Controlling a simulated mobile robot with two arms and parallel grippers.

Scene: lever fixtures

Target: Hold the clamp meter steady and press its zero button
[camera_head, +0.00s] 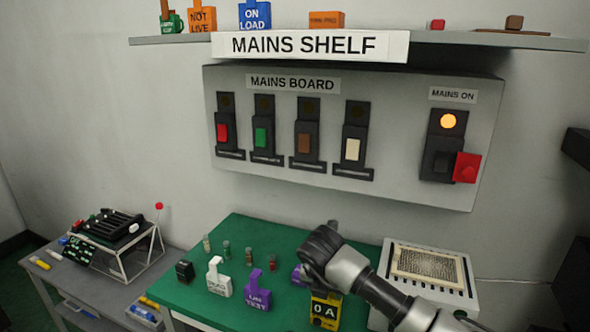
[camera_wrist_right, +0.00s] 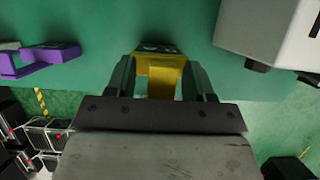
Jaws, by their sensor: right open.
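The clamp meter (camera_head: 325,311) is yellow and black, with a display reading "0 A". It stands near the front edge of the green mat, its upper part hidden by my right gripper (camera_head: 316,268). In the right wrist view the yellow meter (camera_wrist_right: 160,67) lies between the two fingers of my right gripper (camera_wrist_right: 160,80). The fingers are open on either side of it, and I cannot tell whether they touch it. I cannot make out the zero button. My left gripper is in neither view.
On the green mat (camera_head: 235,245) stand a white tag (camera_head: 218,278), a purple tag (camera_head: 257,291) and several small pieces. A white box with a printed sheet (camera_head: 428,264) is right of the meter. A wall panel (camera_head: 400,190) with switches is behind. A grey side table (camera_head: 100,290) is left.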

